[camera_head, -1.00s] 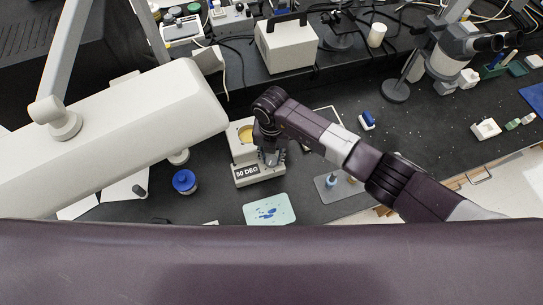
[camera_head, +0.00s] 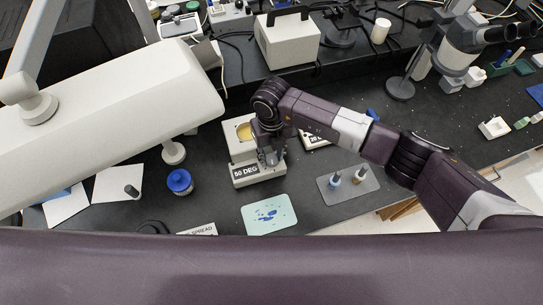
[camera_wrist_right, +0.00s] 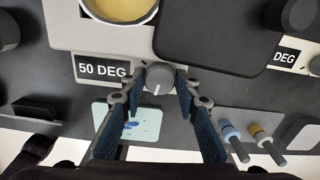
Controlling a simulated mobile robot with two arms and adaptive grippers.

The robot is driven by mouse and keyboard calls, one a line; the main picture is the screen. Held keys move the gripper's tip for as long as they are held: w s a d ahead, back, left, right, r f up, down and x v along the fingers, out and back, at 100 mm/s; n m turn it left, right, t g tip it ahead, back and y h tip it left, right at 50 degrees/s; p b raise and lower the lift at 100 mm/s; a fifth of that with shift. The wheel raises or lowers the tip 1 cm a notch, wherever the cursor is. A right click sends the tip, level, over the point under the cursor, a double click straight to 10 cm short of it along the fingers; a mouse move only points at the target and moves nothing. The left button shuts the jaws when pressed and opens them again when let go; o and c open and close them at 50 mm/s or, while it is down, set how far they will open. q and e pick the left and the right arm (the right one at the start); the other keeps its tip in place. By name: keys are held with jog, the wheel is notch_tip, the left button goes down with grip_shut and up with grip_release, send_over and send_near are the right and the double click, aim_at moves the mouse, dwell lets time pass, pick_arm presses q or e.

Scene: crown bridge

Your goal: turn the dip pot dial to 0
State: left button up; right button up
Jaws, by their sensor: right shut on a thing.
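The dip pot (camera_head: 243,148) is a pale box with a round well of yellow stuff and a "50 DEG" label on its front; it also shows in the right wrist view (camera_wrist_right: 62,28). Its round grey dial (camera_wrist_right: 158,78) carries a pale pointer line and sits right of the label. My right gripper (camera_wrist_right: 158,86) is shut on the dial, one finger on each side. In the head view my right gripper (camera_head: 271,157) reaches down over the pot's right part, and the dial is hidden there. My left gripper is not in view.
A mint pad with blue smears (camera_head: 269,214) lies in front of the pot. A blue-lidded jar (camera_head: 180,182) stands to the left. A large white lamp arm (camera_head: 110,120) covers the left side.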

aim_at(272, 158)
dwell(0.3)
jog(key=o, duration=0.9)
notch_tip(272, 158, up, 12)
jog(key=shift+r, duration=0.1)
